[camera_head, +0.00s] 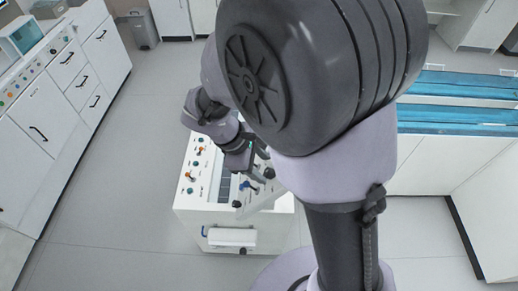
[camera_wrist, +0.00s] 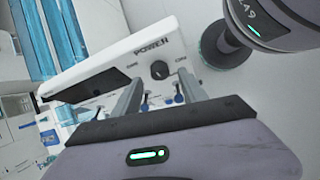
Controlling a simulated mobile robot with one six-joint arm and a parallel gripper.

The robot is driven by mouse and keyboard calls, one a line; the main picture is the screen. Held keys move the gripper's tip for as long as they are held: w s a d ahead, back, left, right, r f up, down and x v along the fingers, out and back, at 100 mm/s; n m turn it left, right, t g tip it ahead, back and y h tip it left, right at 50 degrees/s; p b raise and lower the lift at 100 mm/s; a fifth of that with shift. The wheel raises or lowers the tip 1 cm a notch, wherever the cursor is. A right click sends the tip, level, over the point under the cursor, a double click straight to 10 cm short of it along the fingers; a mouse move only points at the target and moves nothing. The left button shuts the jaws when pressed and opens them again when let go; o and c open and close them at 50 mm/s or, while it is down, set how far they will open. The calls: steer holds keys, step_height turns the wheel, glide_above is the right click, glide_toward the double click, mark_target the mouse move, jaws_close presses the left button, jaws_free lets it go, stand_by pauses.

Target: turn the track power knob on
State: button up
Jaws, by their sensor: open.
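In the wrist view a black round knob (camera_wrist: 159,70) sits on a white panel (camera_wrist: 95,72) with dark lettering that seems to read "POWER", with smaller labels on each side of the knob. My gripper (camera_wrist: 160,82) is open and empty, with its two grey fingers pointing toward the panel. The knob appears between the fingertips, and I cannot tell how far off it is. In the head view my gripper (camera_head: 247,182) is over the right part of a white control unit (camera_head: 232,218). My arm hides much of that unit, and I cannot make out the knob there.
Blue-headed levers (camera_wrist: 179,92) stand close to the fingers in the wrist view. White drawer cabinets (camera_head: 60,90) stand at left, blue-topped tanks (camera_head: 460,110) at right.

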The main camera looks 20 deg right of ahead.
mark_target(267, 172)
steer(key=shift+x, duration=1.65)
jaws_close()
steer(key=shift+b, duration=0.35)
